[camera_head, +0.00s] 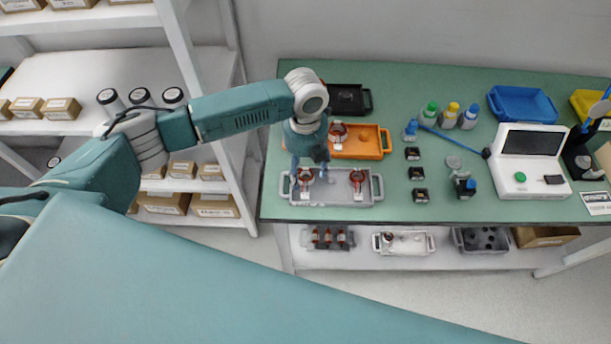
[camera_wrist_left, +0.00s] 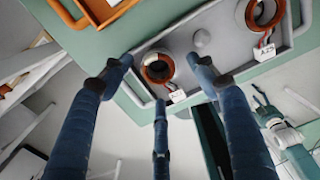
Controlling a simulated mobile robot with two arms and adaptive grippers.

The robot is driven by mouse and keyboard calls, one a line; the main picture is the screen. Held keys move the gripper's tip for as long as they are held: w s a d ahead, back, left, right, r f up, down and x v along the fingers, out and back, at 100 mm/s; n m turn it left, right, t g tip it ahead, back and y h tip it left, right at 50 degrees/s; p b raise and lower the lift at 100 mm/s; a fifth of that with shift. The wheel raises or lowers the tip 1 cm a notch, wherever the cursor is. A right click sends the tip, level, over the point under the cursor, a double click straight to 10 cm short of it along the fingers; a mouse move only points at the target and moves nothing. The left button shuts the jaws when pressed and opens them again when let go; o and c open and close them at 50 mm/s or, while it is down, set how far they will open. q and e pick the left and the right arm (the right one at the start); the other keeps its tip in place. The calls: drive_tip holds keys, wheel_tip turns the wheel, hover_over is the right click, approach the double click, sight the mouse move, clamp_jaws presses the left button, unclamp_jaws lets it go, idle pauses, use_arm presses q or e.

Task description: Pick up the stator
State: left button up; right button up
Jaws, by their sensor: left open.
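A grey tray (camera_head: 331,198) lies at the near left edge of the green table and holds two copper-coloured ring stators with white tags. The left stator (camera_head: 304,176) is partly hidden by my gripper; the right stator (camera_head: 357,178) is clear. My left gripper (camera_head: 309,170) is open, pointing down over the tray's left part. In the left wrist view its three blue fingers spread around the nearer stator (camera_wrist_left: 157,68), apart from it as far as I can tell. The other stator (camera_wrist_left: 264,13) is at the upper right. My right gripper is not in view.
An orange tray (camera_head: 371,153) with another stator (camera_head: 338,131) lies just behind the grey tray, and a black tray (camera_head: 349,98) behind that. Small black parts (camera_head: 416,173), bottles (camera_head: 449,114) and a white device (camera_head: 528,160) stand to the right. A shelf is at the left.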

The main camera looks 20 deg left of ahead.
use_arm(q)
drive_tip(key=shift+f, duration=0.75)
drive_tip(key=c, duration=1.3)
